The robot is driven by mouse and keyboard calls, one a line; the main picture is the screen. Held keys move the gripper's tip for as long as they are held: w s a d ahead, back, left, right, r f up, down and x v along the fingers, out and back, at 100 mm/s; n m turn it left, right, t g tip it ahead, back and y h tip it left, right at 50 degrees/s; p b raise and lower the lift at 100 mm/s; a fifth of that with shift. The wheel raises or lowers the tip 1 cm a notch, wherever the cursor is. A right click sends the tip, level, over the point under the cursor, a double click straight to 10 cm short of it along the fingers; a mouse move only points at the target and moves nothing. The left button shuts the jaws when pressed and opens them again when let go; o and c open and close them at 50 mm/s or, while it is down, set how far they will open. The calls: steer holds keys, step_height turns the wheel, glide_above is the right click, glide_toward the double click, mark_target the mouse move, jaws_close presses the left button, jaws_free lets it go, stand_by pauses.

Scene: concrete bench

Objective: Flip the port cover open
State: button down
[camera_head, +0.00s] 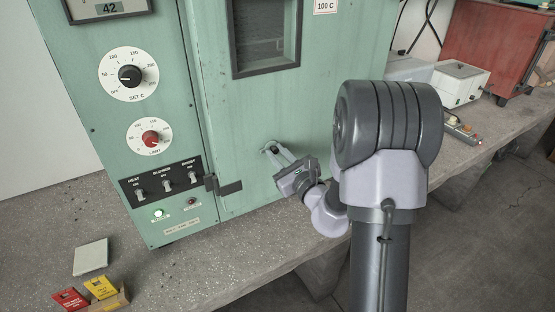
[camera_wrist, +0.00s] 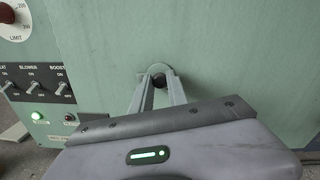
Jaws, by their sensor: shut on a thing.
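The port cover (camera_wrist: 160,67) is a small round pale plate low on the green oven's door, with a dark piece at its middle. In the head view the cover (camera_head: 270,145) is small and partly hidden by my fingers. My gripper (camera_wrist: 159,82) reaches to it from the front, one finger on each side of the dark piece, and is shut on it. The gripper (camera_head: 275,151) also shows in the head view at the lower part of the door. The cover appears to lie flat against the door; the port behind it is not visible.
The oven's control panel with dials and switches (camera_head: 166,182) is left of the door, and a dark latch (camera_head: 228,188) sits at the door's edge. Small boxes (camera_head: 100,288) and a pale square (camera_head: 90,257) lie on the bench at left. A red cabinet (camera_head: 490,45) stands at right.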

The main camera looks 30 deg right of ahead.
steer(key=shift+n, duration=0.3)
steer(key=c, duration=1.3)
jaws_free()
steer(key=shift+r, duration=0.1)
steer(key=s+p, duration=1.3)
steer(key=s, duration=0.4)
steer(key=shift+s+d, duration=0.25)
steer(key=shift+d, duration=0.05)
